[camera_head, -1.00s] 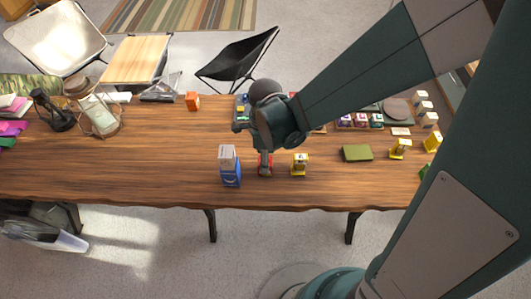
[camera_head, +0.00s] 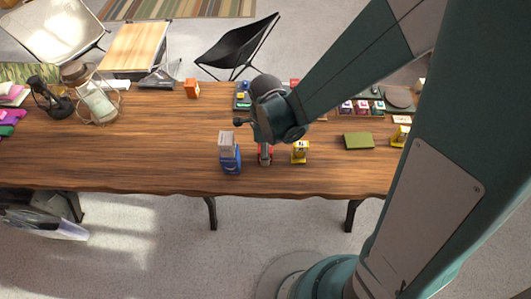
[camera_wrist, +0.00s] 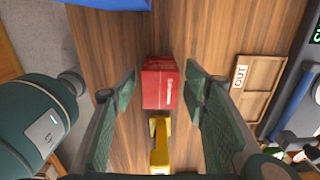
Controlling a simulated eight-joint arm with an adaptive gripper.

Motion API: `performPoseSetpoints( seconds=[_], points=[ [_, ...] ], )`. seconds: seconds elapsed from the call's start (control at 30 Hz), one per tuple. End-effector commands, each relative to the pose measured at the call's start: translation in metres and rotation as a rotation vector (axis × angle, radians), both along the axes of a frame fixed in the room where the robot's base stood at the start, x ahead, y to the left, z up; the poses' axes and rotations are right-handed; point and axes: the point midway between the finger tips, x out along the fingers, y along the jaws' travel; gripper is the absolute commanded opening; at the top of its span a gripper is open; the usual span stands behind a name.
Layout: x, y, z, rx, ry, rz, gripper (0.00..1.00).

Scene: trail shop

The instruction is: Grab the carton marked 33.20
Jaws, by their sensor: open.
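A red carton (camera_wrist: 160,84) stands on the wooden table, between the two spread fingers of my gripper (camera_wrist: 160,92) in the wrist view, with a gap on each side. In the head view the red carton (camera_head: 265,158) is partly hidden under my gripper (camera_head: 265,144). A blue carton (camera_head: 231,160) with a pale card on top is just left of it, and a yellow carton (camera_head: 300,154) just right. The blue carton (camera_wrist: 112,3) and yellow carton (camera_wrist: 160,160) also show in the wrist view. I cannot read 33.20 on any carton.
A wooden tray marked OUT (camera_wrist: 253,84) lies beyond the red carton. In the head view, a green flat box (camera_head: 358,140) is to the right and an orange box (camera_head: 192,88) at the back. The table's front-left part is clear.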

Motion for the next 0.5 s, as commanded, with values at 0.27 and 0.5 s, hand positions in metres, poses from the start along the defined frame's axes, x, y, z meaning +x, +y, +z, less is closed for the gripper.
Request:
performPoseSetpoints(
  seconds=[0.27, 0.5],
  points=[
    [0.0000, 0.0000, 0.0000, 0.000, 0.000, 0.000, 0.15],
    [0.0000, 0.0000, 0.0000, 0.000, 0.000, 0.000, 0.13]
  ],
)
